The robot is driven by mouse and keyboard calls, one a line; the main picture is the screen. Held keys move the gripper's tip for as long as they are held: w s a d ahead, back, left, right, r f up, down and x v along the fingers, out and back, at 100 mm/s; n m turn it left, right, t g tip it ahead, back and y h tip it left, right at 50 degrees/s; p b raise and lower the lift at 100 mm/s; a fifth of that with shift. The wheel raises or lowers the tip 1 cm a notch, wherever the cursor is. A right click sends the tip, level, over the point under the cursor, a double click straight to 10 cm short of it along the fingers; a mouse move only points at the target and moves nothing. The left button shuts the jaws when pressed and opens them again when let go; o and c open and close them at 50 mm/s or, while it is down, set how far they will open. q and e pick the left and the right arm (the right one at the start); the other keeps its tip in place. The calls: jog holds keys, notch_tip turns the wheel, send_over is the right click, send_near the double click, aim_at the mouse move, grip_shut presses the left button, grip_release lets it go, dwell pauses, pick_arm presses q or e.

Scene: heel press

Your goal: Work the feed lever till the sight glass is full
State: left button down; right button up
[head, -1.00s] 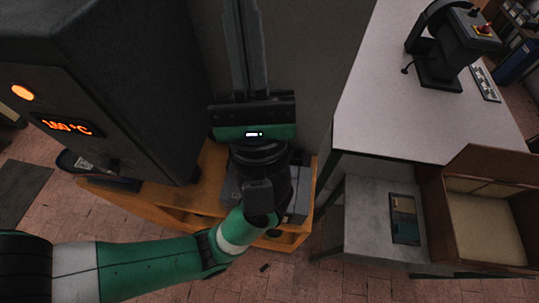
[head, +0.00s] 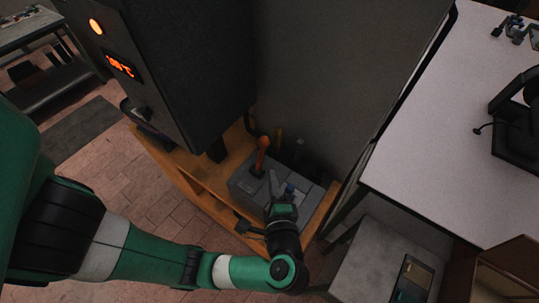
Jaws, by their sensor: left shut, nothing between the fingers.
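A grey block-like unit (head: 248,184) sits on the orange wooden stand, beside the dark cabinet. An upright lever with an orange-red handle (head: 263,149) rises from its back left part; it looks like the feed lever. My left gripper (head: 276,182) is over the front right of this unit, to the right of and nearer than the lever. It is shut and empty, apart from the orange handle. Its wrist hides part of the unit. A small blue part (head: 290,189) shows beside the fingers. I cannot make out the sight glass. My right gripper is not in view.
The dark cabinet with a lit orange display (head: 120,65) stands close on the left. A grey panel (head: 330,85) rises behind the unit. The orange stand (head: 190,180) has a raised edge. A white-topped table (head: 435,150) is on the right.

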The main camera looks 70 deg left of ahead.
aim_at(261, 155)
pick_arm(q)
jog(key=p+x, duration=0.1)
jog(key=x, duration=0.9)
